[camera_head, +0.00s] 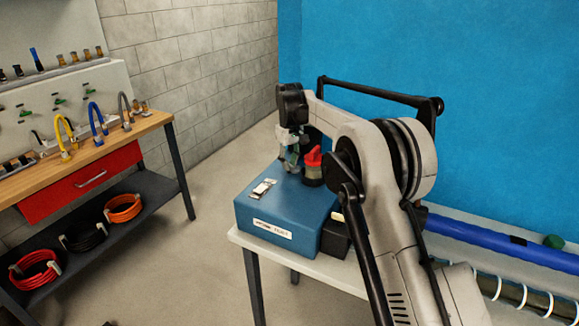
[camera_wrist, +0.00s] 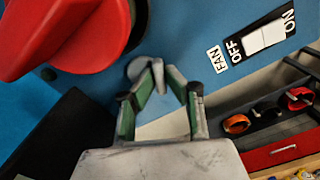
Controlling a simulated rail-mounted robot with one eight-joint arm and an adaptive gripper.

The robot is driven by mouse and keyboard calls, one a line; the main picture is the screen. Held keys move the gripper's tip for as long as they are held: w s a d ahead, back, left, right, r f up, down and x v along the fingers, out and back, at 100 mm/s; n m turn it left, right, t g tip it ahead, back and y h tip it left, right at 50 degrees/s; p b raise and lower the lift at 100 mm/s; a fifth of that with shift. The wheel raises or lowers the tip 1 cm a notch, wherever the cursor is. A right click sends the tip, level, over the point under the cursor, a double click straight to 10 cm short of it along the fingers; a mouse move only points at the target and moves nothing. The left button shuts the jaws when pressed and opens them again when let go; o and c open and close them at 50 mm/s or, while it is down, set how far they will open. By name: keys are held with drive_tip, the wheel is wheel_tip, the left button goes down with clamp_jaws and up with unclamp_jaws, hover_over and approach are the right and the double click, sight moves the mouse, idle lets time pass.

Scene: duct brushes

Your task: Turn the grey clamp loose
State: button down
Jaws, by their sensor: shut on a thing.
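The grey clamp (camera_wrist: 137,68) shows in the wrist view as a small rounded grey piece on the blue box (camera_head: 265,212), partly covered by my fingertips. My gripper (camera_wrist: 157,70) is shut on it, its two green-and-grey fingers meeting at the piece. In the head view my gripper (camera_head: 291,163) points down at the back of the box top, left of a red knob (camera_head: 313,156). The clamp cannot be made out there. The red knob (camera_wrist: 65,35) also fills the upper left of the wrist view, close to my fingers.
A white switch (camera_head: 262,189) marked fan, off and on sits on the box top. A dark bin (camera_head: 335,238) stands beside the box on the white table (camera_head: 270,244). A wooden workbench (camera_head: 110,137) with hoses is at left; open floor lies between.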

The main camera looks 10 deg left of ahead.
sight(290, 164)
drive_tip(key=shift+n+b, duration=0.5)
drive_tip(key=shift+n, duration=1.8)
drive_tip(key=c, duration=1.8)
unclamp_jaws()
drive_tip(key=shift+r, duration=0.1)
wheel_tip(290, 164, up, 12)
drive_tip(key=shift+f, duration=0.1)
